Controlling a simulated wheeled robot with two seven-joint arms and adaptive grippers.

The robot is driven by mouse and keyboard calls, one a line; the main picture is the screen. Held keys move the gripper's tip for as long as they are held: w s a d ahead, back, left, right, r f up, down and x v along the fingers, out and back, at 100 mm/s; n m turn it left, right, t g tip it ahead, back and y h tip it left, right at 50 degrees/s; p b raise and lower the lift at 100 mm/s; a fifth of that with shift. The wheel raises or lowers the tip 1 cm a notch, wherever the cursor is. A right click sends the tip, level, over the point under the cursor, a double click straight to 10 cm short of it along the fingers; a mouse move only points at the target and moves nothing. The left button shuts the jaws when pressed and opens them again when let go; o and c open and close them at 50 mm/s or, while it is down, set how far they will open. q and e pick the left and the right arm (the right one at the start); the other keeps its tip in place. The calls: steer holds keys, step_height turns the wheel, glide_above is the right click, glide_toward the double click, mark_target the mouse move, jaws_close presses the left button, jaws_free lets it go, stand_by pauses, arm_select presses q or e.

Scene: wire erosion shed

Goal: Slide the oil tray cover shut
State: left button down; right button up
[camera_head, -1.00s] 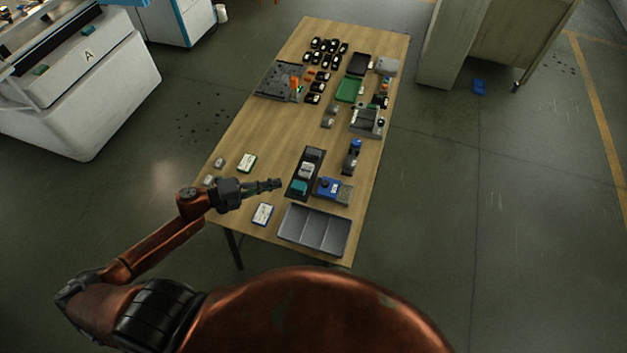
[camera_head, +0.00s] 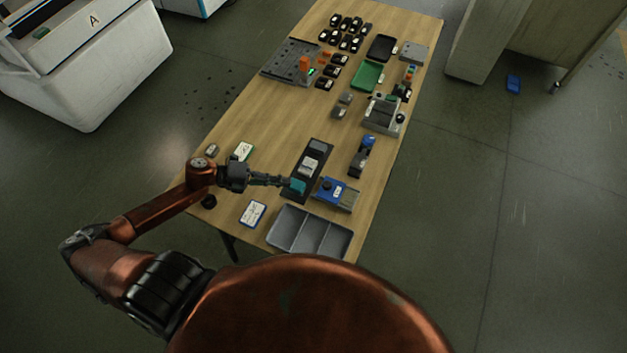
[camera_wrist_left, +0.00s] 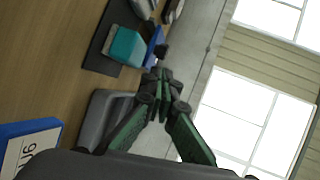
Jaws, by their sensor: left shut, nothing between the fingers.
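A long dark tray (camera_head: 319,153) lies on the table and bears a teal block (camera_head: 298,187) at its near end and a grey piece with a white label (camera_head: 309,165) further up. Which part is the oil tray cover I cannot tell for sure. The teal block (camera_wrist_left: 127,46) and the dark tray (camera_wrist_left: 98,58) also show in the left wrist view. My left gripper (camera_head: 287,182) is shut and empty, its tips just left of the teal block; contact is not clear. Its fingers (camera_wrist_left: 160,80) come together in the left wrist view. My right gripper is not in view.
A blue box with a dark knob (camera_head: 345,197) stands close right of the dark tray. A grey divided bin (camera_head: 300,232) is at the near edge. The table's middle left is clear.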

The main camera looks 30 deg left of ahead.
mark_target(322, 186)
arm_select(q)
steer(key=shift+w+d+f, duration=0.2)
steer(key=shift+w+f, duration=0.05)
steer(key=x, duration=0.7)
steer(key=shift+w+d, duration=0.2)
steer(key=shift+d, duration=0.2)
steer(key=shift+w+d+f, duration=0.2)
steer(key=shift+w+d, duration=0.15)
steer(key=shift+d, duration=0.25)
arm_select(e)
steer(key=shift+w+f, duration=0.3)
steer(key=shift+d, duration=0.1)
